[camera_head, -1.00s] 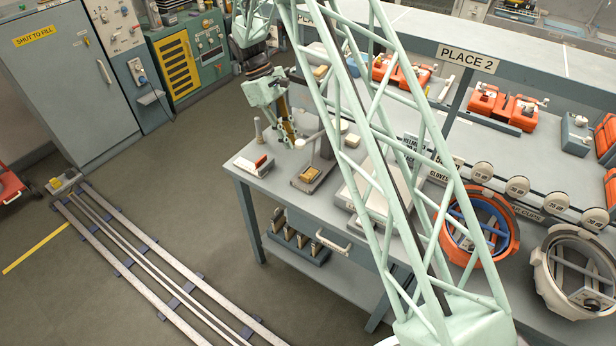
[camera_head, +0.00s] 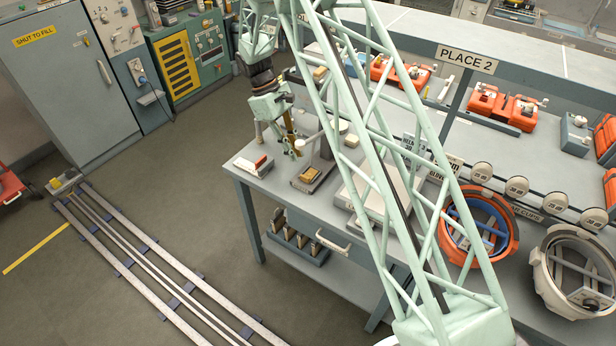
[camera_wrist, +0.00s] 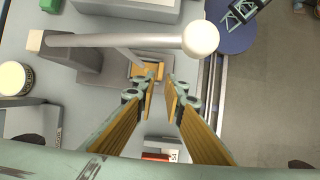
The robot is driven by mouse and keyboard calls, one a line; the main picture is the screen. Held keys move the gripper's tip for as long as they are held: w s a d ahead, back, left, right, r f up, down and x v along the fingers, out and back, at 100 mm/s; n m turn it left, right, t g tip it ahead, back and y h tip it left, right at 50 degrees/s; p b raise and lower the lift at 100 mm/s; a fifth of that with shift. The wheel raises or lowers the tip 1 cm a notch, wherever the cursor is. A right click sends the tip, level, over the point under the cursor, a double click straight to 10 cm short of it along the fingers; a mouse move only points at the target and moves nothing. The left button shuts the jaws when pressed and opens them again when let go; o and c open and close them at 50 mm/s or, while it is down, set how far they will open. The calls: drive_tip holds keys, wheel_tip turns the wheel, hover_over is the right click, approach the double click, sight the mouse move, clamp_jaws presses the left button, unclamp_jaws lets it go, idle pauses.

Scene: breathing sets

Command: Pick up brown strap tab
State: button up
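A small brown-tan piece (camera_head: 309,174), which looks like the strap tab, sits on a dark grey base on the bench. In the wrist view the piece (camera_wrist: 150,69) shows just beyond my fingertips, on a grey fixture under a rod with a white ball end. My gripper (camera_head: 292,149) is above the bench, to the upper left of that piece in the head view. In the wrist view my gripper (camera_wrist: 160,92) points down with its two tan-padded fingers apart and nothing between them.
The white ball-ended rod (camera_wrist: 128,41) stands close to my fingers. A red and white block (camera_head: 256,164) lies near the bench's left corner. A pale flat box (camera_head: 362,193) stands right of the fixture. Orange and white helmet rings (camera_head: 511,222) stand farther right.

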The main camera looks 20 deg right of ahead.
sight(305, 177)
drive_tip(key=shift+x, duration=1.95)
drive_tip(key=shift+p+x, duration=0.5)
drive_tip(key=shift+x, duration=2.1)
drive_tip(key=shift+s+a, duration=0.1)
drive_tip(key=shift+c, duration=0.4)
clamp_jaws()
drive_tip(key=shift+r, duration=0.1)
